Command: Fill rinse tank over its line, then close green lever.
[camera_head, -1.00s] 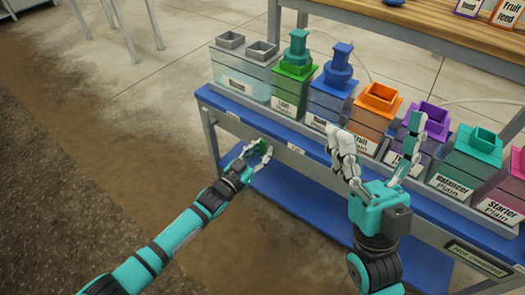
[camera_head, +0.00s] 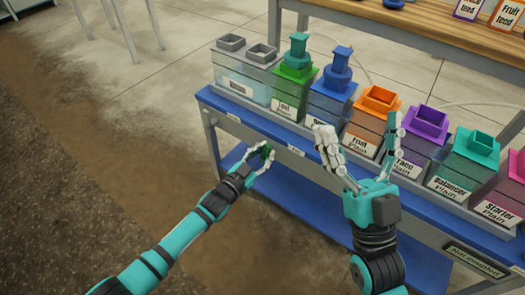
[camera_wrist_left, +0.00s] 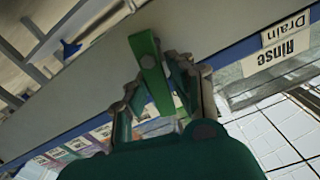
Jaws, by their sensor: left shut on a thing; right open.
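The clear tank with a grey top (camera_head: 268,68) stands at the left end of the blue bench; it appears to be the rinse tank. Its lower part looks pale blue, but its fill line cannot be made out. A label reading "Rinse Drain" (camera_wrist_left: 283,45) shows upside down in the left wrist view. My left gripper (camera_head: 266,157) is at the bench's front edge below that tank, shut on the green lever (camera_wrist_left: 149,65). The lever stands out between its fingers. My right gripper (camera_head: 360,136) is open and empty in front of the coloured containers.
Several containers with coloured tops, among them orange (camera_head: 380,99), purple (camera_head: 428,121) and teal (camera_head: 478,145), line the bench to the right. A lower blue shelf (camera_head: 300,200) lies beneath. A wooden table (camera_head: 440,25) stands behind. The floor at left is clear.

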